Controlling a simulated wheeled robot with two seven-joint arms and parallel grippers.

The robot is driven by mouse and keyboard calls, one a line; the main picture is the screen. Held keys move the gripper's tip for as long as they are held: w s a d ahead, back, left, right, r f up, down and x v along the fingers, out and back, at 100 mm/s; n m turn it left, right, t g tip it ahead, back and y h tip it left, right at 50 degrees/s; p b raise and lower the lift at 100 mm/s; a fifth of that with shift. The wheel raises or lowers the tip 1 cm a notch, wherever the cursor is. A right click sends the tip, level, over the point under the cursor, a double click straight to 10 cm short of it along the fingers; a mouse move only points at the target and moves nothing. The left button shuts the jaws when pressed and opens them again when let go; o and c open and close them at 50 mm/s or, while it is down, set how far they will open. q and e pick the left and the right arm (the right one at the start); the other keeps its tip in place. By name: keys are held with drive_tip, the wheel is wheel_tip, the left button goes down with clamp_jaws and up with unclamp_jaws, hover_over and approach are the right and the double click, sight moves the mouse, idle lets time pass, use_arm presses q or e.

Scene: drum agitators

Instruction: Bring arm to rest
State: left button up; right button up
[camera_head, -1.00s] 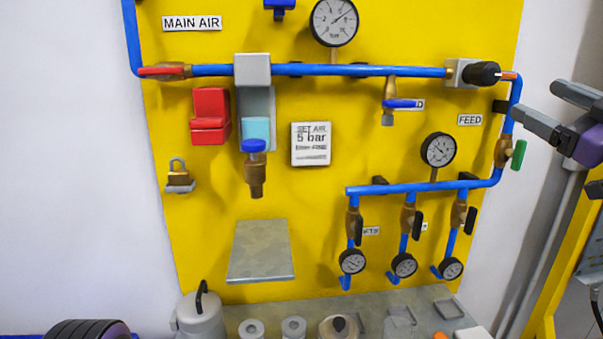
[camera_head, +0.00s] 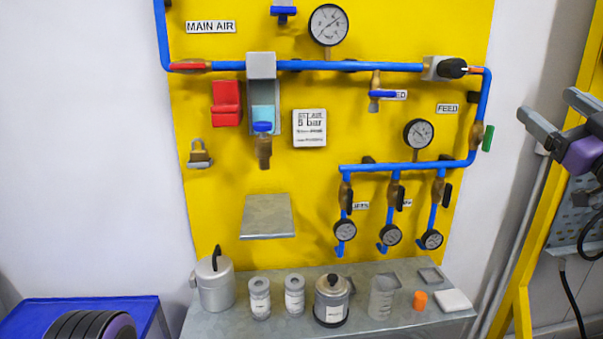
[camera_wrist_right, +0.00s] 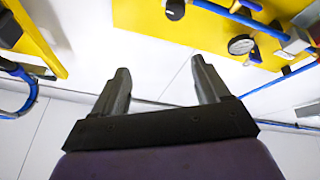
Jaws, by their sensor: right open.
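My right gripper (camera_head: 556,118) shows at the right edge of the head view, with grey fingers and a purple body. It is open and empty, in front of the white wall to the right of the yellow panel (camera_head: 290,180). In the right wrist view my right gripper's two fingers (camera_wrist_right: 161,88) stand apart with nothing between them. The green-handled valve (camera_head: 487,137) on the blue pipe is to the left of the fingers, apart from them.
A grey bench (camera_head: 250,325) below the panel holds a lidded can (camera_head: 215,284), jars and a clear beaker (camera_head: 382,297). A yellow post (camera_head: 545,200) stands at right, near my right arm.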

wheel_tip(320, 180, down, 41)
drive_tip(key=w+a+m+g+h, duration=0.1)
drive_tip(key=w+m+g+h, duration=0.1)
drive_tip(key=m+g+h, duration=0.75)
drive_tip(key=s+a+f+m+g+y, duration=0.1)
drive_tip(key=s+a+f+m+g, duration=0.1)
drive_tip(key=s+f, duration=0.55)
drive_tip(key=s+a+f+m+g+y, duration=0.1)
drive_tip(key=s+a+f+g, duration=0.3)
drive_tip(key=f, duration=0.7)
drive_tip(key=s+a+f+g, duration=0.2)
drive_tip(key=s+f, duration=0.4)
drive_tip(key=s, duration=0.4)
drive_tip(key=s+a+f+m+g+y, duration=0.1)
drive_tip(key=s+a+f+g, duration=0.1)
drive_tip(key=s+f, duration=0.4)
drive_tip(key=s, duration=0.5)
drive_tip(key=shift+s+a+f, duration=0.15)
drive_tip(key=shift+a+f, duration=0.25)
